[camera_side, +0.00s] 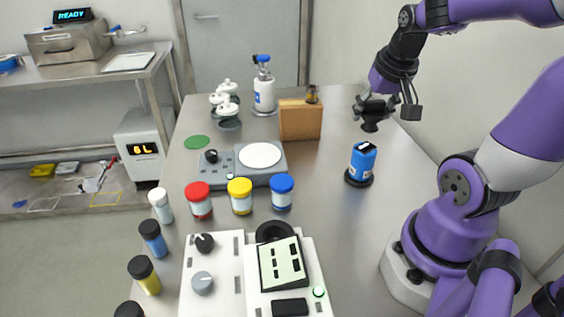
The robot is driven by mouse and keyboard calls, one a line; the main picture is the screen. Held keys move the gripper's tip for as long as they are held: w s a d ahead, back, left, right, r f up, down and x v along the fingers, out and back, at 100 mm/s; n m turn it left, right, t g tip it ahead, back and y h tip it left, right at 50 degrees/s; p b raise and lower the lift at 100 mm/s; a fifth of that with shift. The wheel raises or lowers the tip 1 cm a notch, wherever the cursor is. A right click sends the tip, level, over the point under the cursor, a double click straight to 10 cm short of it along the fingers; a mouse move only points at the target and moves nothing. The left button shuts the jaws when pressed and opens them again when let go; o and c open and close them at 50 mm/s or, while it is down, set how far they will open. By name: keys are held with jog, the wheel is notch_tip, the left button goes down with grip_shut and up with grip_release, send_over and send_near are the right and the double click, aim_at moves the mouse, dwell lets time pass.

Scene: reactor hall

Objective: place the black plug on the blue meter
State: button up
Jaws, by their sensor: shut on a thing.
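The blue meter (361,163) is a small blue upright body with a black top face and a round black base, standing on the right part of the grey table. My gripper (375,107) points down behind and slightly right of the meter, farther from the camera. It is shut on the black plug (370,125), a small dark piece with a flared lower end that hangs below the fingers. The plug is apart from the meter. I cannot tell how high it is above the table.
A brown box (300,120) with a small bottle on top stands left of my gripper. A grey scale-like device (235,163) and red, yellow and blue-lidded jars (282,192) stand farther left. White control panels (255,277) fill the front. The table around the meter is clear.

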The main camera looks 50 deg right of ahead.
aim_at(371, 124)
jog(key=shift+f, duration=1.95)
jog(key=shift+f, duration=0.2)
jog(key=o, duration=1.1)
jog(key=shift+r, duration=0.1)
jog(key=shift+r, duration=0.35)
jog(key=v, duration=1.1)
jog(key=w+a+f+n+y, duration=0.1)
jog(key=a+n, duration=0.2)
jog(key=a, duration=0.1)
jog(key=w+a+f+n+t+y, duration=0.1)
jog(key=a+n, duration=0.2)
jog(key=a, duration=0.1)
jog(key=w+a+f+n+t+y, duration=0.1)
jog(key=w+a+f+n, duration=0.1)
jog(key=a, duration=0.3)
jog(key=shift+a+f+n, duration=0.1)
jog(key=shift+f+n, duration=0.05)
jog(key=shift+n, duration=0.35)
